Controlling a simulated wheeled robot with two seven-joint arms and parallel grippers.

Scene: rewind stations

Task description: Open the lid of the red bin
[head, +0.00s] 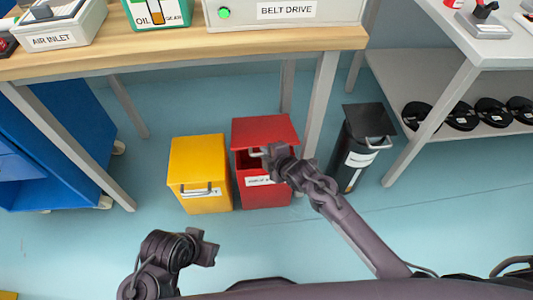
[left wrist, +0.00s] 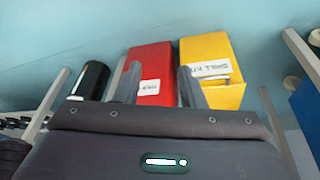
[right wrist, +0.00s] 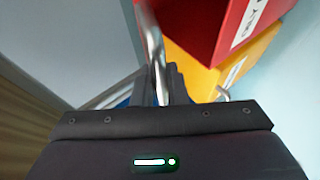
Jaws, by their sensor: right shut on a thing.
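The red bin (head: 265,193) stands on the floor under the wooden bench. Its lid (head: 264,130) appears slightly raised at the front, with a dark gap below its edge. My right gripper (head: 268,154) is at the front of the lid, shut on the lid's metal handle (right wrist: 153,40). The right wrist view shows the handle bar running between the fingers, close to the red bin (right wrist: 225,25). My left gripper (head: 212,248) is open and empty, low in front of the bins. The left wrist view shows its spread fingers (left wrist: 158,88) with the red bin (left wrist: 151,70) beyond them.
A yellow bin (head: 200,165) stands close on the red bin's left. A black bin (head: 355,160) stands to the right, past a bench leg (head: 320,100). A blue cabinet (head: 60,140) is at the left, and a grey shelf (head: 440,90) at the right. Floor in front is clear.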

